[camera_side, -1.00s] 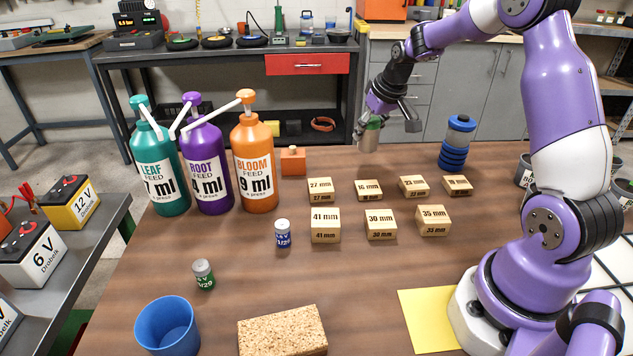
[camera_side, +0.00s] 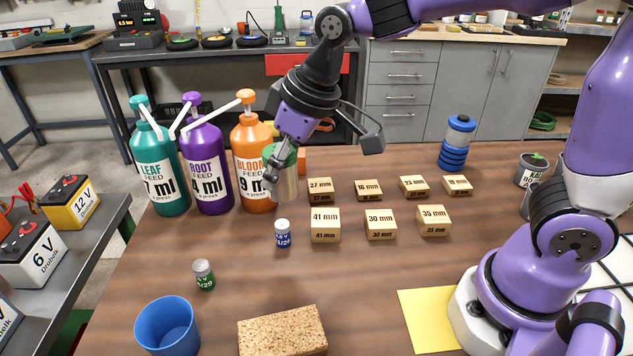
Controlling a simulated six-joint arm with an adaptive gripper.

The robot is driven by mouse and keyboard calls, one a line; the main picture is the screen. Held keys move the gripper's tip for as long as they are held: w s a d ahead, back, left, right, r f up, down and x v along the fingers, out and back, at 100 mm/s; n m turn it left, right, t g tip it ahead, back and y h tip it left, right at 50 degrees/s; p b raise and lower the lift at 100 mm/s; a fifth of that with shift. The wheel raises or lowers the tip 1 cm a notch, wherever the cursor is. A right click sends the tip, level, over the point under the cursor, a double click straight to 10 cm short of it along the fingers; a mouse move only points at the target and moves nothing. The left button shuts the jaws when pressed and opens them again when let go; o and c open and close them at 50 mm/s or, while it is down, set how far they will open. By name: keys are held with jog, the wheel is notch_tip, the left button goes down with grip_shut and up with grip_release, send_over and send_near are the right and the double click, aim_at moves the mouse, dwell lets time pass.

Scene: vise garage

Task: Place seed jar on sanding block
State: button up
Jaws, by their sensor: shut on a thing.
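My gripper (camera_side: 281,158) is shut on the seed jar, a pale jar (camera_side: 287,187) with a green lid. It holds the jar in front of the orange bottle in the picture, near the wooden blocks. The jar looks raised above the table, though its exact height is hard to tell. The fingers partly cover the lid. The tan, speckled cork-like block, which I take as the sanding block (camera_side: 282,332), lies flat at the front edge of the view. Its top is bare, and the jar is well behind it.
Three pump bottles (camera_side: 155,170) stand at the left. Several numbered wooden blocks (camera_side: 380,224) fill the middle. A yellow sheet (camera_side: 428,320) lies right of the clear front middle.

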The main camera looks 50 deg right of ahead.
jog(key=s+a+n+g+y, duration=0.1)
jog(key=s+a+n+g, duration=0.1)
jog(key=s+a+n, duration=0.7)
jog(key=s+a+n+g+y, duration=0.15)
jog(key=s+a, duration=0.35)
jog(key=s, duration=0.7)
send_over(282, 332)
jog(key=shift+n, duration=0.45)
notch_tip(282, 332, down, 6)
jog(key=shift+r, duration=0.1)
jog(key=shift+f, duration=2)
jog(key=shift+f, duration=0.15)
jog(key=o, duration=1.2)
jog(key=shift+c, duration=0.2)
